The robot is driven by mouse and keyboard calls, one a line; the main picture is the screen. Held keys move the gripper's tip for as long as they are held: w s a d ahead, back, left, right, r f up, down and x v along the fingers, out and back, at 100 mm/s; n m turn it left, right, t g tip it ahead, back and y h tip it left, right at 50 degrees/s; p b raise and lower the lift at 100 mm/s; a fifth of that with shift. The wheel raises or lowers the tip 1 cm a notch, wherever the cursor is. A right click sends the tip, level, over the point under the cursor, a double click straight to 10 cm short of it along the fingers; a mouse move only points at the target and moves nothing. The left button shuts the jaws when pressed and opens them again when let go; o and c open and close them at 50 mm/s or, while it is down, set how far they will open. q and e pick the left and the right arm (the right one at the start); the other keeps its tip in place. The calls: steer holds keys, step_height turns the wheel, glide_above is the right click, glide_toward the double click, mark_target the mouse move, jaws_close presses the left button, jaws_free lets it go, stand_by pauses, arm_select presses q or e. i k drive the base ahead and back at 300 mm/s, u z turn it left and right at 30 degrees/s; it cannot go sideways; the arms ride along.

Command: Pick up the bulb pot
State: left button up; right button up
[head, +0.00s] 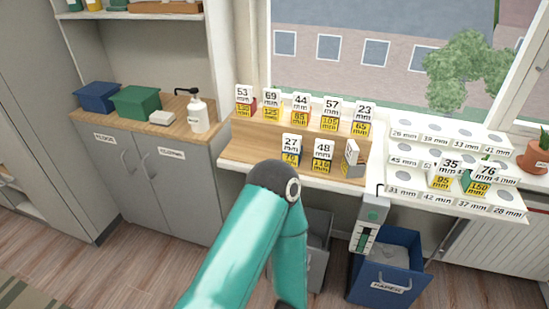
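The bulb pot (534,158) is a terracotta-coloured pot with green shoots rising from it. It stands upright on the white windowsill at the far right, partly cut off by the picture edge. One teal arm of mine rises from the bottom middle, bends at a dark elbow and runs back down out of the picture. It is well to the left of the pot. Neither gripper shows, and nothing of mine touches the pot.
A white stepped rack (420,160) with millimetre labels stands left of the pot. A wooden stepped stand (250,133) carries several numbered cards. A grey device (372,212) hangs above a blue bin (388,287). A cabinet (180,172) stands at left.

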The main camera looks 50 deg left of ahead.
mark_target(321, 159)
steer(key=u, duration=0.5)
steer(key=i, duration=1.05)
steer(key=u, duration=0.05)
